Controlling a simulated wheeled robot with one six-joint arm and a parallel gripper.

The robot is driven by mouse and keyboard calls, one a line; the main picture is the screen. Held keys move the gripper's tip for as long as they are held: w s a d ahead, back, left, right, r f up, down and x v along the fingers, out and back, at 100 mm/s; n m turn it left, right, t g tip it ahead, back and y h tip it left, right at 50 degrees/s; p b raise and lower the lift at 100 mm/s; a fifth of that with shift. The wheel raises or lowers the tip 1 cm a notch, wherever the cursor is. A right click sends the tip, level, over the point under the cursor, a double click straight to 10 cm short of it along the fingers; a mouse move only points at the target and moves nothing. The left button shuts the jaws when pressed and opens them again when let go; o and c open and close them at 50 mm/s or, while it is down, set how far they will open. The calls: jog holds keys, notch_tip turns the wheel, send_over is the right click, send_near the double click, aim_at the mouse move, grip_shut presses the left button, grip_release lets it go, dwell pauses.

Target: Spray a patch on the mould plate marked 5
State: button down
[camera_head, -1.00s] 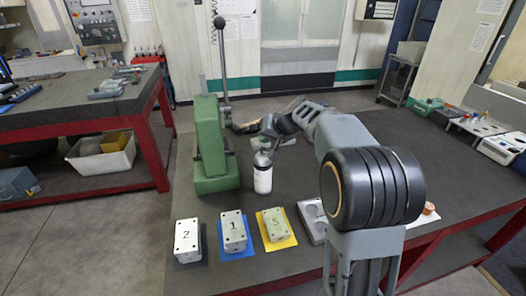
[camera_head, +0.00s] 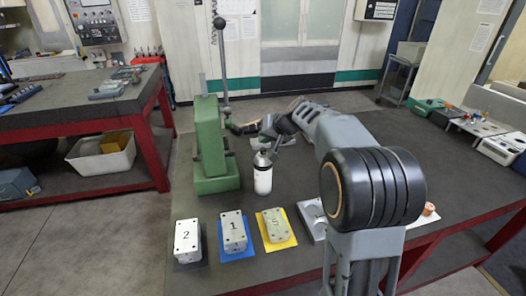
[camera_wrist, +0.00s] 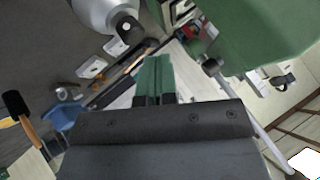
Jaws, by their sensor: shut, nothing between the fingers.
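The mould plate marked 5 (camera_head: 275,221) is a pale block lying on a yellow mat (camera_head: 289,243) near the table's front edge. A white bottle with a grey shoulder and dark top (camera_head: 263,178) stands upright left of my arm, behind the plates. My gripper (camera_wrist: 155,60) is shut and empty, its green fingers together in the wrist view. In the head view my wrist is just behind and above the bottle, and the fingertips are hard to make out. A silvery rounded body, probably the bottle (camera_wrist: 98,14), shows at the wrist view's top left.
Plates marked 2 (camera_head: 187,237) and 1 (camera_head: 234,233) lie left of plate 5, plate 1 on a blue mat. A green lever press (camera_head: 211,150) stands left of the bottle. A grey plate with round recesses (camera_head: 312,218) is partly hidden by my arm.

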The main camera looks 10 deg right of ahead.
jog(key=shift+f, duration=0.15)
dwell(0.5)
jog(key=shift+f+b, duration=0.35)
jog(key=shift+b, duration=0.3)
jog(key=shift+f+b, duration=0.4)
jog(key=shift+b, duration=0.1)
dwell(0.4)
jog(key=shift+r, duration=0.2)
jog(key=shift+r+p, duration=0.5)
jog(key=shift+r, duration=0.2)
notch_tip(320, 180, up, 6)
jog(key=p, duration=0.4)
dwell(0.4)
dwell(0.4)
